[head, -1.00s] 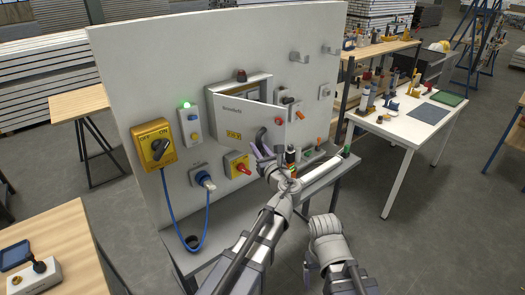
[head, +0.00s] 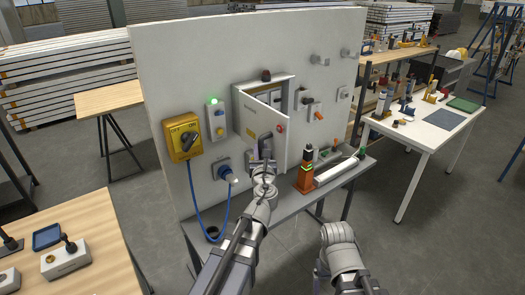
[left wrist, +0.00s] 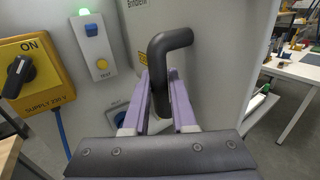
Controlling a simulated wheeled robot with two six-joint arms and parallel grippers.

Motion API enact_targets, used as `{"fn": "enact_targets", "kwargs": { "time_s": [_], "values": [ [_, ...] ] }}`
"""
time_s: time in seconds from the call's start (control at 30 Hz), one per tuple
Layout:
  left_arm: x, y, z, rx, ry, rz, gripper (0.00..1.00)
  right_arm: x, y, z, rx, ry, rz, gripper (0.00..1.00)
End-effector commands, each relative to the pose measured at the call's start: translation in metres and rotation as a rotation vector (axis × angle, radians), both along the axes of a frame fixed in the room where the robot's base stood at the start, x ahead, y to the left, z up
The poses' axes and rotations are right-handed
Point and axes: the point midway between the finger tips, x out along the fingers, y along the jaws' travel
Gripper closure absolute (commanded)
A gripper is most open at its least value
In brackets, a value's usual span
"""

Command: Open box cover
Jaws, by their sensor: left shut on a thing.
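The grey box (head: 285,87) is mounted on the white upright panel. Its cover (head: 262,113) stands part-way open, with its right edge swung out toward me and the dark inside showing behind it. The cover has a black bent handle (head: 266,143), large in the left wrist view (left wrist: 171,42). My left gripper (head: 262,160) is at the handle. In the left wrist view its purple fingers (left wrist: 162,98) sit on both sides of the handle's lower part, shut on it. My right arm is low in front of the bench, and its fingers are not clear.
A yellow rotary switch (head: 185,140), a switch plate with a green light (head: 215,120) and a blue-cabled plug (head: 225,173) are left of the cover.

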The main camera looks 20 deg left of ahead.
Motion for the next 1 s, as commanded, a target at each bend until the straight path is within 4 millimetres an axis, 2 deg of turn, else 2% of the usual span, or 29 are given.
{"fn": "enact_targets", "kwargs": {
  "time_s": [0.23, 0.27, 0.5, 0.83, 1.0],
  "values": [
    [0.001, 0.002, 0.001, 0.001, -0.001, 0.006, 1.0, 0.0, 0.0, 0.0, 0.0, 0.0, 0.0, 0.18],
    [0.001, 0.002, 0.001, 0.001, -0.001, 0.006, 0.74, 0.0, 0.0, 0.0, 0.0, 0.0, 0.0, 0.18],
    [0.001, 0.001, 0.0, 0.0, 0.0, 0.003, 0.47, 0.0, 0.0, 0.0, 0.0, 0.0, 0.0, 0.18],
    [-0.001, 0.0, 0.0, 0.0, 0.0, 0.001, 0.45, 0.0, 0.0, 0.0, 0.0, 0.0, 0.0, 0.18],
    [-0.011, -0.001, 0.0, 0.0, 0.0, 0.002, 0.45, 0.0, 0.0, 0.0, 0.0, 0.0, 0.0, 0.18]
  ]
}}
